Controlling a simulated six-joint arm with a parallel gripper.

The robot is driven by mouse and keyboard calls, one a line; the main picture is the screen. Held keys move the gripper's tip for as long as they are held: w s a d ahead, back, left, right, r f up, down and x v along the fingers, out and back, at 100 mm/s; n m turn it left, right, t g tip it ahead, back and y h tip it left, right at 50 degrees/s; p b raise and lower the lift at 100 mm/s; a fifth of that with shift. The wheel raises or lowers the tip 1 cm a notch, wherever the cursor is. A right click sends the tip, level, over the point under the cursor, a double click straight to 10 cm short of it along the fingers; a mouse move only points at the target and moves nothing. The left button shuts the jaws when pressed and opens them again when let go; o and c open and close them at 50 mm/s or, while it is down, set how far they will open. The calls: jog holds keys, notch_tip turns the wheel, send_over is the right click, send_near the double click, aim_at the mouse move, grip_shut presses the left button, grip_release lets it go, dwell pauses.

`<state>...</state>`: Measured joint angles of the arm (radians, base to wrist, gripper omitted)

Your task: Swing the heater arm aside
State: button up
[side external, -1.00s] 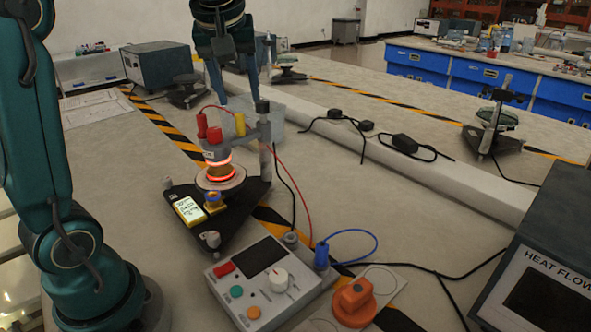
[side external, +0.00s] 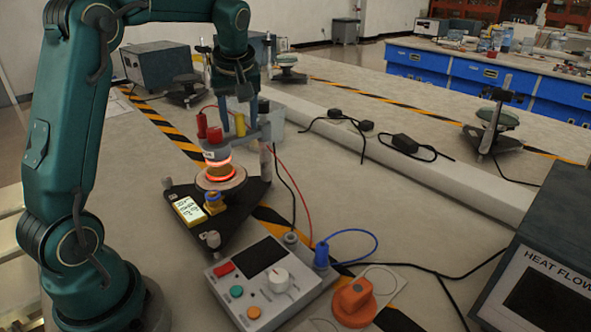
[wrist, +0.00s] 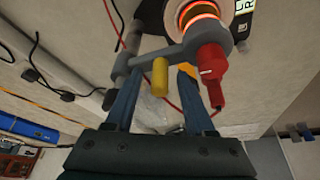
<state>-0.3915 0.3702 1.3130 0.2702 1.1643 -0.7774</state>
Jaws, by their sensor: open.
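The heater arm (side external: 250,136) is a grey bar reaching from an upright post (side external: 265,160) to a glowing orange-red heater (side external: 217,164) above a round disc (side external: 221,181). Red plugs and a yellow plug stand on it. In the wrist view the bar (wrist: 143,60) runs across beyond my fingers, and the yellow plug (wrist: 160,78) shows between them. My gripper (side external: 232,128) points down at the heater arm, open, with its blue fingers apart. In the wrist view the gripper (wrist: 160,72) has one finger nearer the post end, the other by the red plug. Contact with the bar cannot be told.
A black triangular base (side external: 236,224) carries the post and a small yellow display (side external: 188,211). A control box (side external: 262,281) and an orange knob piece (side external: 353,300) stand in front. Red and black cables trail right of the post. A clear bin (side external: 270,118) stands behind.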

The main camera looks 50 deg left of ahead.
grip_shut()
jog(key=shift+r, duration=0.1)
dwell(1.2)
